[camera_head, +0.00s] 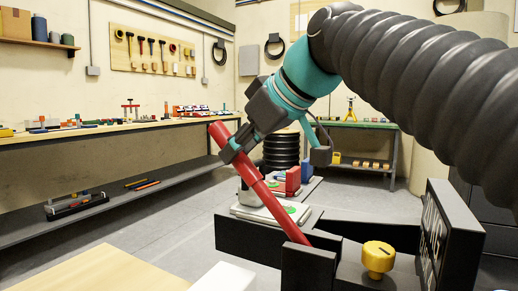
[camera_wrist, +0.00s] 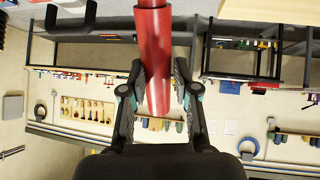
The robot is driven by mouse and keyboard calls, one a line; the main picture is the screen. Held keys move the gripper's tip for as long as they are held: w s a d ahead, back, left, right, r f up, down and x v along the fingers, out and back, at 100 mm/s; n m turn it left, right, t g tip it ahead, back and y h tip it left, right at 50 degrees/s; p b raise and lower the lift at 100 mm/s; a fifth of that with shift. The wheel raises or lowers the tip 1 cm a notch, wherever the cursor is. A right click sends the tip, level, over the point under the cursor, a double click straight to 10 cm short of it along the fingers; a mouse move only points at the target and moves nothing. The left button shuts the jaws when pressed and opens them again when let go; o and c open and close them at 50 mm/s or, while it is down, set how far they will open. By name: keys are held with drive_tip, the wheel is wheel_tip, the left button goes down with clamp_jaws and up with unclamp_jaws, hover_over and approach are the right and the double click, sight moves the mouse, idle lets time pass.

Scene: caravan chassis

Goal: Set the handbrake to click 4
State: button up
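The red handbrake lever (camera_head: 258,185) rises from the black chassis bracket and leans up to the left. Its lower end goes behind the dark bracket wall. My gripper (camera_head: 238,148) is at the upper part of the lever, with its fingers on either side, below the free end. In the wrist view the lever (camera_wrist: 154,50) runs between the two fingertips (camera_wrist: 160,88). The fingers are close to its sides; whether both press on it is unclear. A dark plate with white marks (camera_head: 432,232) stands at the right, seen too obliquely to read.
A yellow knob (camera_head: 378,258) sits on the black chassis (camera_head: 250,240) right of the lever's base. A pale wooden surface (camera_head: 100,272) lies at front left. A workbench (camera_head: 110,130) with small parts runs along the left wall; a green-topped table (camera_head: 360,125) stands behind.

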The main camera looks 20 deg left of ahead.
drive_tip(key=shift+o, duration=0.9)
drive_tip(key=shift+s, duration=0.1)
drive_tip(key=shift+d+r, duration=0.1)
drive_tip(key=v, duration=1.1)
drive_tip(key=shift+d+r, duration=0.2)
drive_tip(key=shift+d, duration=0.1)
